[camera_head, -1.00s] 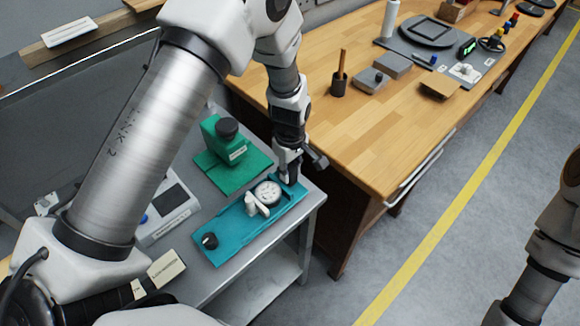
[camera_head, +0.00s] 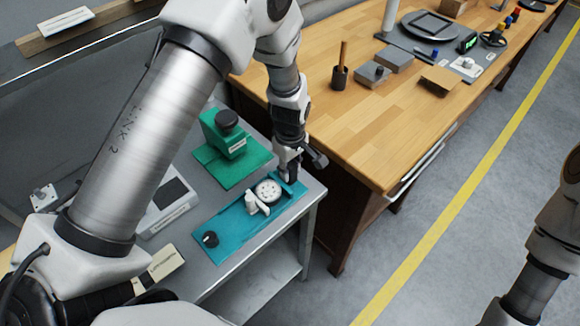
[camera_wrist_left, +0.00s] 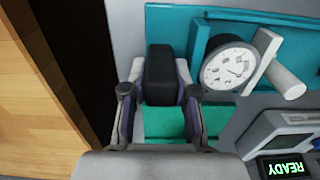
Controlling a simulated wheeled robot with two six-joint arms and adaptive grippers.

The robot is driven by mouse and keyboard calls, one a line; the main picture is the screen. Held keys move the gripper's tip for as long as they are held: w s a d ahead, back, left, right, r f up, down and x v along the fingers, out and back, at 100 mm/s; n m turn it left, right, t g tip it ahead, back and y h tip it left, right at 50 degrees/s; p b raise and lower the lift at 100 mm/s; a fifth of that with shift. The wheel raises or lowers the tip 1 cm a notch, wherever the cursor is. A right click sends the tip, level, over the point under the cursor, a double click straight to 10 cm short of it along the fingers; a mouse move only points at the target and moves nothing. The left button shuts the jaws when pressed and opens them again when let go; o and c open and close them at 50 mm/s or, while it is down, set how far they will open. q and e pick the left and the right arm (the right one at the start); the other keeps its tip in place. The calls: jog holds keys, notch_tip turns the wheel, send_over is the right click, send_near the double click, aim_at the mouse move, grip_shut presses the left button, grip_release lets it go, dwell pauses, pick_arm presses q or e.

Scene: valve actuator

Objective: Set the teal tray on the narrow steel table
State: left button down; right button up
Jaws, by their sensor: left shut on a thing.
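The teal tray (camera_head: 235,238) is over the near right end of the grey steel table (camera_head: 217,277) in the head view. It carries a round white dial gauge (camera_head: 268,190), a white fitting and a black knob (camera_head: 210,239). My left gripper (camera_head: 290,172) is at the tray's far right end. In the left wrist view its fingers (camera_wrist_left: 160,92) are shut on a black block-shaped grip at the tray's edge. I cannot tell whether the tray's underside touches the table. My right arm shows at the right edge, its gripper out of view.
A green stand on a green plate (camera_head: 233,168) sits just behind the tray. A grey device with a screen (camera_head: 170,200) is left of it. A wooden bench (camera_head: 360,140) with several items borders the steel table on the right. Grey floor with a yellow line is clear.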

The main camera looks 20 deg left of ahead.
pick_arm(q)
jog(key=c, duration=0.8)
grip_release()
notch_tip(320, 180, up, 12)
jog(key=shift+r, duration=0.1)
